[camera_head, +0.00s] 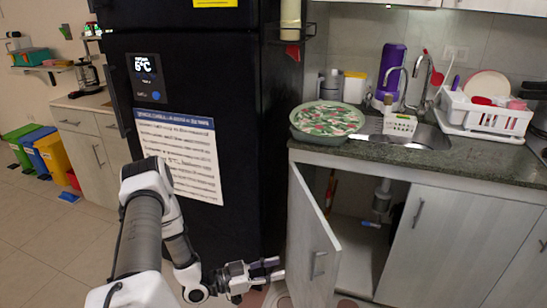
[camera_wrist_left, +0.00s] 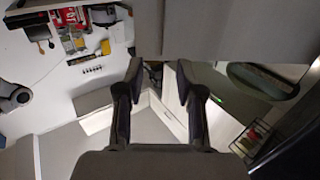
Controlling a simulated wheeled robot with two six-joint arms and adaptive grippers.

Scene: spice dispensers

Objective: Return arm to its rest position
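My left arm comes in from the lower left in the head view, its white and grey links in front of the black fridge (camera_head: 225,60). My left gripper (camera_head: 277,268) is low, by the fridge's bottom right and just left of the open cabinet door (camera_head: 312,240). I cannot tell whether it touches the door. In the left wrist view the two dark fingers of the left gripper (camera_wrist_left: 158,72) are apart with nothing between them. My right gripper is not in view.
The lower cabinet (camera_head: 345,235) stands open under the counter (camera_head: 430,160). The counter holds a round patterned tray (camera_head: 328,118), a sink and a white dish rack (camera_head: 487,113). Coloured bins (camera_head: 52,153) stand far left. The tiled floor (camera_head: 40,230) at left is clear.

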